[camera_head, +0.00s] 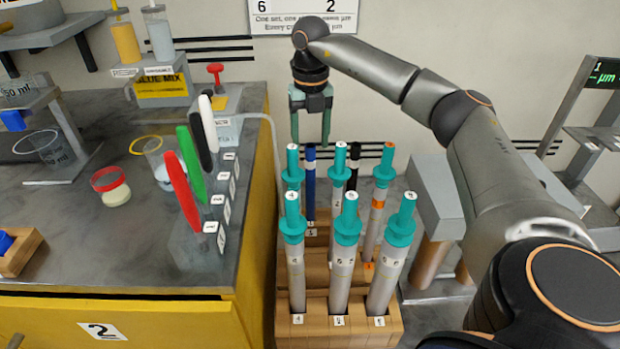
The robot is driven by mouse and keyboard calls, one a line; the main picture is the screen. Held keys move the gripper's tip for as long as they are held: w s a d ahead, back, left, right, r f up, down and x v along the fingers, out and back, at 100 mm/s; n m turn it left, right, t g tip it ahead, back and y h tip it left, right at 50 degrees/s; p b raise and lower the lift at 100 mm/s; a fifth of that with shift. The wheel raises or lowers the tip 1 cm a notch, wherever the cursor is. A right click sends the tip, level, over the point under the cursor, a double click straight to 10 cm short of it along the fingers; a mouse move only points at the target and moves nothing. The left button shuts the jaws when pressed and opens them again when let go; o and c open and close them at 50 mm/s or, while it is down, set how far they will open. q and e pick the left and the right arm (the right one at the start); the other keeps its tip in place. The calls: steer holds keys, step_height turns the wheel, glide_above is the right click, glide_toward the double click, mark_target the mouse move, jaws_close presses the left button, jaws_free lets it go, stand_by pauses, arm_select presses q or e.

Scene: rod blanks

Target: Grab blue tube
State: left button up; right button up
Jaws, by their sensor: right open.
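The blue tube (310,185) stands upright at the back left of the wooden rack (340,335), with a pale band near its top. Teal-capped tubes in front hide parts of it. My right gripper (311,138) points down over the back of the rack, open and empty. Its two teal fingers are spread, one left and one right of the blue tube's top as seen here. I cannot tell whether the fingertips are level with the top or just above it. My left gripper is not in view.
Several grey tubes with teal caps (345,231) crowd the front of the rack. A black tube (352,171) stands right of the blue one. A bench with red, green, black and white pens (190,150) is at the left. A grey stand (440,205) is at the right.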

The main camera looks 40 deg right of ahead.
mark_target(311, 172)
step_height(311, 172, down, 4)
steer(key=shift+f+b, duration=0.1)
steer(key=shift+b, duration=0.35)
step_height(311, 172, down, 4)
steer(key=shift+f+b, duration=0.15)
steer(key=shift+b, duration=0.95)
steer(key=shift+f, duration=0.4)
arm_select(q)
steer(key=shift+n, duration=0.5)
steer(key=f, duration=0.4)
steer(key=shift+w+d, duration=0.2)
arm_select(e)
steer(key=shift+c, duration=0.3)
jaws_close()
